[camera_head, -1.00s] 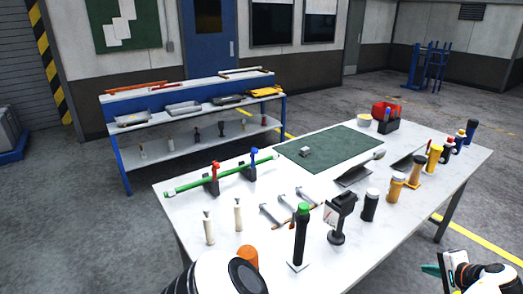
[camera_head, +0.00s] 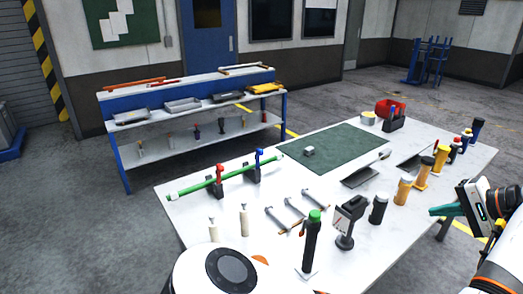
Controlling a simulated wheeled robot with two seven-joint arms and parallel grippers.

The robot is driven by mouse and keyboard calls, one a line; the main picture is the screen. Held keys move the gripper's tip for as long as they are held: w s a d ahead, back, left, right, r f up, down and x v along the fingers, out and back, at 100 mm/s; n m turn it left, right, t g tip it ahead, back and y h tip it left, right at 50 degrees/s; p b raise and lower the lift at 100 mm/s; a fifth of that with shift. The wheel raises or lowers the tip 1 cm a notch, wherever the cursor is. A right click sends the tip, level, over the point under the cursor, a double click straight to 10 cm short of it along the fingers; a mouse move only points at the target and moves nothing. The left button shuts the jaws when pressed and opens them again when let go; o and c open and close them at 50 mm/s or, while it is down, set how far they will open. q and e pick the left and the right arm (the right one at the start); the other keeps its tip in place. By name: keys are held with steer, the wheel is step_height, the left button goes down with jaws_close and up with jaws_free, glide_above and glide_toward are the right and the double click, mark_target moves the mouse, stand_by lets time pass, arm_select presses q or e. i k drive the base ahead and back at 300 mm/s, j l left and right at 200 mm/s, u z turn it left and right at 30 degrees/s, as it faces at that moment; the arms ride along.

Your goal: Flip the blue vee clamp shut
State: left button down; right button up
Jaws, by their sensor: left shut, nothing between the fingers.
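A long green rod (camera_head: 196,185) lies across two dark vee blocks on the white table (camera_head: 390,250). The blue vee clamp (camera_head: 259,154) is on the farther block, near the rod's right end, and its blue arm stands up above the rod. The red clamp (camera_head: 219,171) on the nearer block also stands up.
A black post with a green top (camera_head: 312,235), a dark stand (camera_head: 347,222), two pale bottles (camera_head: 243,220) and grey bars (camera_head: 292,210) stand or lie nearby. Several cylinders line the right edge. A green mat (camera_head: 335,147) holds a small grey block (camera_head: 309,151).

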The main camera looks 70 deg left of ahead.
mark_target(259, 152)
steer(key=k+j, duration=0.1)
steer(key=j, duration=0.35)
steer(key=k+j, duration=0.1)
steer(key=j, duration=0.35)
steer(key=k+j, duration=0.1)
steer(key=j, duration=0.75)
steer(key=k+j, duration=0.15)
steer(key=j, duration=0.3)
steer(key=k+j, duration=0.1)
steer(key=j, duration=0.35)
